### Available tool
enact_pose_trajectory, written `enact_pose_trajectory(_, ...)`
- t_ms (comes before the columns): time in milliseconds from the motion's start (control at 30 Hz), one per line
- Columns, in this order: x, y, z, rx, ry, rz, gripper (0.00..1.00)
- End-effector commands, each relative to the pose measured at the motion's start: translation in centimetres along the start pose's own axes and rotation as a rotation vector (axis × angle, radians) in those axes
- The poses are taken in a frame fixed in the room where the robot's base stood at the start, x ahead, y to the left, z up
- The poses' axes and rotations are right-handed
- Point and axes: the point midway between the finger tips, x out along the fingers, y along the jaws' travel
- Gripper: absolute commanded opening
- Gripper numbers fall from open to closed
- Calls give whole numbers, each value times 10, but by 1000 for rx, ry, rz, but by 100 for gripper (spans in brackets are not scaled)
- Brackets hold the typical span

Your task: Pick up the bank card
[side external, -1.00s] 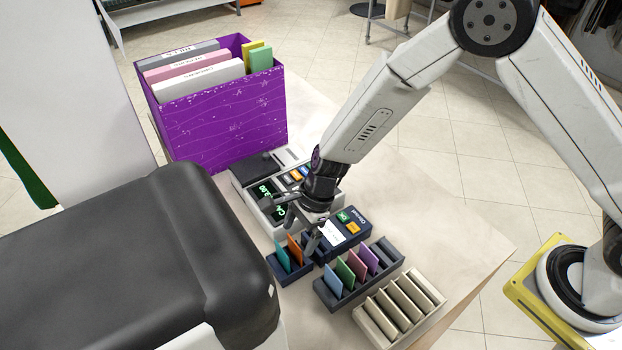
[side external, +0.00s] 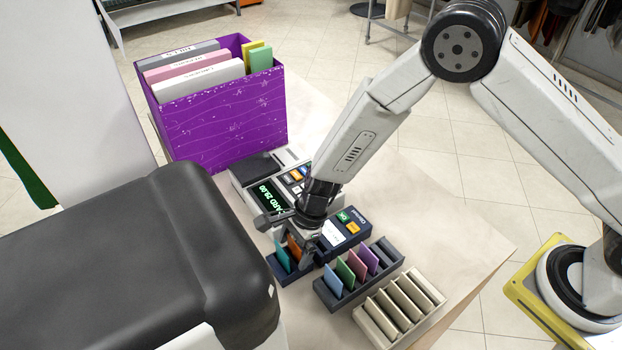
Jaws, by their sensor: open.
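Several cards stand upright in small holders on the table. A teal card (side external: 282,257) and an orange card (side external: 294,248) stand in a navy holder (side external: 283,278). A blue card (side external: 334,280), a green card (side external: 345,273), a pink card (side external: 357,266) and a purple card (side external: 369,258) stand in a longer dark holder (side external: 348,299). I cannot tell which is the bank card. My gripper (side external: 288,238) is open, tilted, and low over the navy holder. One finger is left of the teal card's top, the other beside the orange card, partly hiding it. I cannot tell if it touches.
A card terminal (side external: 348,229) stands just behind the holders. A register with a green display (side external: 271,197) reading "CARD 29.00" is behind my gripper. An empty beige slotted rack (side external: 400,305) is at front right. A purple file box (side external: 222,125) stands behind. The table's right side is clear.

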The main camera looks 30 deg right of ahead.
Motion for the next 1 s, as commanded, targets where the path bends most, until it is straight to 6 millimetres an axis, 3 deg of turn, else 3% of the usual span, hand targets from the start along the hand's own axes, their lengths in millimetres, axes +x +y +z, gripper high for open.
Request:
enact_pose_trajectory(33,0,0,0,0,0,0,97)
enact_pose_trajectory(267,0,0,0,0,0,0,24)
enact_pose_trajectory(667,-3,0,1,0,-1,-1,24)
enact_pose_trajectory(1000,-28,0,12,-2,-3,-2,24)
